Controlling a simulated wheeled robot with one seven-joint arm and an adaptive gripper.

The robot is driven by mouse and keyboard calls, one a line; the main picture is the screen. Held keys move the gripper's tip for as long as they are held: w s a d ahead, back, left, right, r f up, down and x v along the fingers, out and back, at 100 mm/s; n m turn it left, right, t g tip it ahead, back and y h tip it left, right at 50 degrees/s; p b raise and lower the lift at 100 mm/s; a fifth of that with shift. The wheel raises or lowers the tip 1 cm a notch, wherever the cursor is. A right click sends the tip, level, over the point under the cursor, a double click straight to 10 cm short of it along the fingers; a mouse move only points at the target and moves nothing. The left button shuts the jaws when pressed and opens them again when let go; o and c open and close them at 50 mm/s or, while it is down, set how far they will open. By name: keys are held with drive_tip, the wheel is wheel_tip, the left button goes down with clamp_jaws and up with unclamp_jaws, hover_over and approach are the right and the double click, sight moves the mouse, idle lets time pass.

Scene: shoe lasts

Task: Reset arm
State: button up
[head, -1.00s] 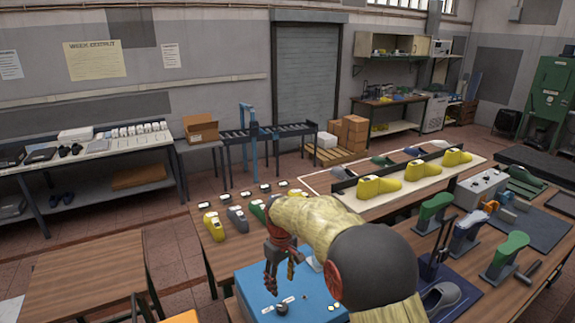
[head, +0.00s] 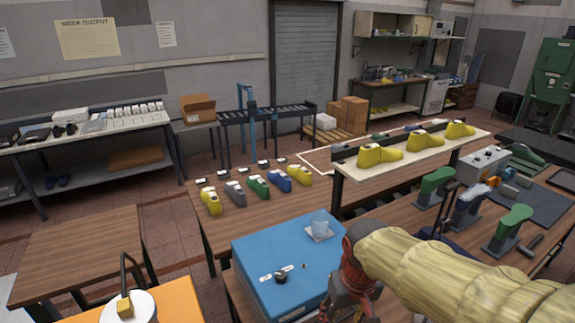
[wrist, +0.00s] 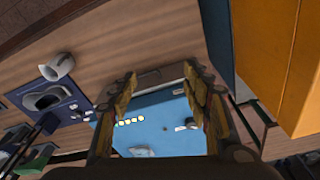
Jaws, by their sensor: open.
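My gripper (head: 350,302) is at the lower middle of the head view, in front of the right edge of the blue box (head: 253,245). My arm in its tan sleeve reaches in from the right. In the wrist view my gripper (wrist: 163,100) has its two fingers spread apart with nothing between them. The blue box also shows beyond the fingers in the wrist view (wrist: 160,128). A black knob (head: 281,277) and a clear cup-like piece (head: 320,224) are on top of the blue box.
A row of coloured shoe lasts (head: 258,187) stands on the wooden table behind the box. Yellow lasts (head: 380,156) stand on a raised shelf. Green-topped stands (head: 508,228) are at the right. An orange surface (head: 170,300) is at the lower left.

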drive_tip(key=s+d+f+m+t+b, duration=0.2)
drive_tip(key=s+d+t+b, duration=0.2)
drive_tip(key=s+b, duration=0.5)
drive_tip(key=s+d, duration=0.2)
drive_tip(key=shift+d+f, duration=0.2)
drive_tip(key=shift+d, duration=0.15)
drive_tip(key=shift+s, duration=0.1)
